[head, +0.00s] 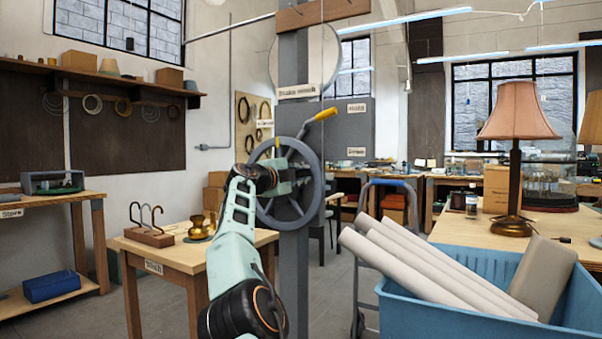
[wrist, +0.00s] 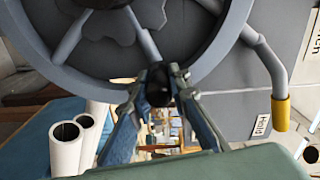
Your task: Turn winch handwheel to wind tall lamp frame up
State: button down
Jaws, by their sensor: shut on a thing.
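The winch handwheel (head: 312,205) is a grey spoked wheel on a tall grey post. In the wrist view the wheel (wrist: 205,65) fills the upper part, and the yellow grip (wrist: 281,114) hangs at the right, apart from my fingers. In the head view my arm covers part of the wheel's left side. I cannot pick out the tall lamp frame.
A blue bin (head: 420,308) with white tubes (head: 425,270) stands at the right front. A wooden table (head: 180,262) with hooks and brass weights stands at the left. A shaded lamp (head: 515,160) stands on the right bench. A hand truck (head: 372,235) stands behind the bin.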

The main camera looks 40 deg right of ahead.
jog(key=shift+w+a+f, duration=0.1)
jog(key=shift+w+f, duration=0.05)
jog(key=shift+f, duration=0.45)
jog(key=shift+r, duration=0.15)
jog(key=c, duration=1.8)
grip_release()
jog(key=shift+w, duration=0.25)
jog(key=shift+s, duration=0.2)
jog(key=shift+a+r, duration=0.1)
jog(key=shift+v, duration=5.85)
jog(key=shift+s, duration=0.1)
